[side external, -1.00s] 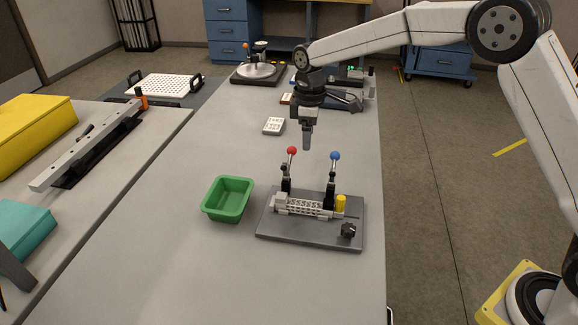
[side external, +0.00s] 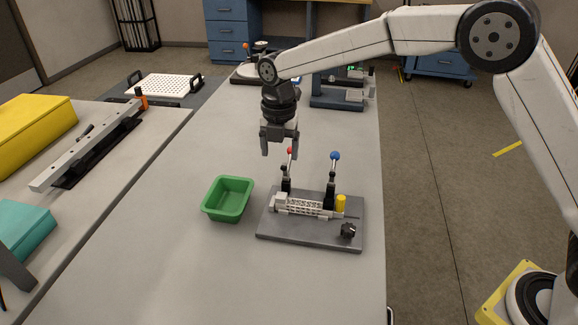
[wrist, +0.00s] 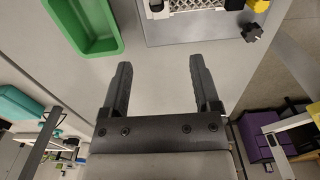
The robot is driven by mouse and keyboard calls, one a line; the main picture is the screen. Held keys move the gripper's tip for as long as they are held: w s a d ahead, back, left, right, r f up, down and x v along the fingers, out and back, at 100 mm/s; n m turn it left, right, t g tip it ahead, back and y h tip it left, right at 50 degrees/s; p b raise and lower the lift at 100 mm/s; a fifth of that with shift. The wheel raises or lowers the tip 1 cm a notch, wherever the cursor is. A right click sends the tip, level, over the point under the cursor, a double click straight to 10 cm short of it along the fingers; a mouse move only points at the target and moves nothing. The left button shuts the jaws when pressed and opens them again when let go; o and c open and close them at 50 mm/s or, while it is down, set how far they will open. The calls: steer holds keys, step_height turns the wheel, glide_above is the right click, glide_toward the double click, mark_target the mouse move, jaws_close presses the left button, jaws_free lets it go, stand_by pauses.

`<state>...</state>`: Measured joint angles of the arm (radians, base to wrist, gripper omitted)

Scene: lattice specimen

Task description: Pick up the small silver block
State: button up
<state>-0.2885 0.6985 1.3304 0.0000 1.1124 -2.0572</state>
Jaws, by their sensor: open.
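A small silver block (side external: 281,200) sits at the left end of a lattice specimen (side external: 306,207) on a dark grey fixture plate (side external: 300,235). In the wrist view the block (wrist: 158,9) is at the top edge, partly cut off.
A green bin (side external: 228,199) stands left. The front table is clear.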

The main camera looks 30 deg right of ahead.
mark_target(281, 196)
steer(key=shift+s+f, duration=0.1)
steer(key=shift+f, duration=6.3)
jaws_close()
